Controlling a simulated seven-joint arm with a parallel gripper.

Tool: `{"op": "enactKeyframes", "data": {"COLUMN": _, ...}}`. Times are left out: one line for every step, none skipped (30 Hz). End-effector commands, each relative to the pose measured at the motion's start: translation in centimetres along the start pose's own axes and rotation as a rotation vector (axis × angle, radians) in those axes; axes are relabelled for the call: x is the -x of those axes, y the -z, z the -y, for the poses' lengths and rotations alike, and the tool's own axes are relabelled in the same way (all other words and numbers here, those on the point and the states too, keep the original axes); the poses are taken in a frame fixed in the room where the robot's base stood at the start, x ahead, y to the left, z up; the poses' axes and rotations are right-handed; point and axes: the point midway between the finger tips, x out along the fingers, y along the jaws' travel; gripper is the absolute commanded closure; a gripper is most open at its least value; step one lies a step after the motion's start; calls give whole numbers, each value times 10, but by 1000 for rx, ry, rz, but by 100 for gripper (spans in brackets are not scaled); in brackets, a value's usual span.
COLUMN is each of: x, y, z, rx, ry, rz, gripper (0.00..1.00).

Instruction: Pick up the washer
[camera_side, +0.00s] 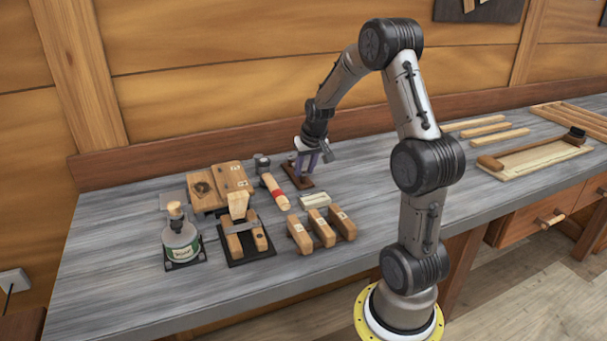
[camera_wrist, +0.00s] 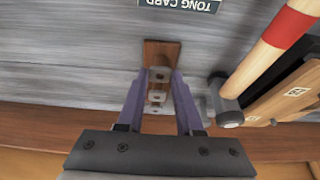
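A narrow brown wooden strip (camera_wrist: 160,50) lies on the bench and carries a few small grey metal pieces (camera_wrist: 159,74) in a row. They look like small plates with holes; I cannot tell which is the washer. My gripper (camera_wrist: 160,82) points down over the strip, its two purple fingers apart on either side of the row, with nothing visibly held. In the side view my gripper (camera_side: 307,165) is low over the brown strip (camera_side: 297,176), near the back of the bench. The metal pieces are too small or hidden there, and I cannot tell whether the fingertips touch the strip.
A red-banded wooden-handled hammer (camera_side: 275,192) lies close beside the strip. Wooden blocks (camera_side: 322,228), a labelled bottle (camera_side: 180,240) and a wooden case (camera_side: 205,190) stand nearby.

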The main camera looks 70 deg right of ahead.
Motion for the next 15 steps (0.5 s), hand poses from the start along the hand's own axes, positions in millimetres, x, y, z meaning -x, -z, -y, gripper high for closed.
{"op": "enactKeyframes", "data": {"x": 0, "y": 0, "z": 0, "rx": 0, "ry": 0, "rz": 0, "gripper": 86}}
{"op": "enactKeyframes", "data": {"x": 0, "y": 0, "z": 0, "rx": 0, "ry": 0, "rz": 0, "gripper": 91}}
{"op": "enactKeyframes", "data": {"x": 0, "y": 0, "z": 0, "rx": 0, "ry": 0, "rz": 0, "gripper": 98}}
{"op": "enactKeyframes", "data": {"x": 0, "y": 0, "z": 0, "rx": 0, "ry": 0, "rz": 0, "gripper": 100}}
{"op": "enactKeyframes", "data": {"x": 0, "y": 0, "z": 0, "rx": 0, "ry": 0, "rz": 0, "gripper": 100}}
{"op": "enactKeyframes", "data": {"x": 0, "y": 0, "z": 0, "rx": 0, "ry": 0, "rz": 0, "gripper": 100}}
{"op": "enactKeyframes", "data": {"x": 0, "y": 0, "z": 0, "rx": 0, "ry": 0, "rz": 0, "gripper": 100}}
{"op": "enactKeyframes", "data": {"x": 0, "y": 0, "z": 0, "rx": 0, "ry": 0, "rz": 0, "gripper": 100}}
{"op": "enactKeyframes", "data": {"x": 0, "y": 0, "z": 0, "rx": 0, "ry": 0, "rz": 0, "gripper": 100}}
{"op": "enactKeyframes", "data": {"x": 0, "y": 0, "z": 0, "rx": 0, "ry": 0, "rz": 0, "gripper": 100}}
{"op": "enactKeyframes", "data": {"x": 0, "y": 0, "z": 0, "rx": 0, "ry": 0, "rz": 0, "gripper": 100}}
{"op": "enactKeyframes", "data": {"x": 0, "y": 0, "z": 0, "rx": 0, "ry": 0, "rz": 0, "gripper": 100}}
{"op": "enactKeyframes", "data": {"x": 0, "y": 0, "z": 0, "rx": 0, "ry": 0, "rz": 0, "gripper": 100}}
{"op": "enactKeyframes", "data": {"x": 1, "y": 0, "z": 0, "rx": 0, "ry": 0, "rz": -1, "gripper": 100}}
{"op": "enactKeyframes", "data": {"x": 2, "y": 1, "z": 0, "rx": 0, "ry": 0, "rz": -1, "gripper": 100}}
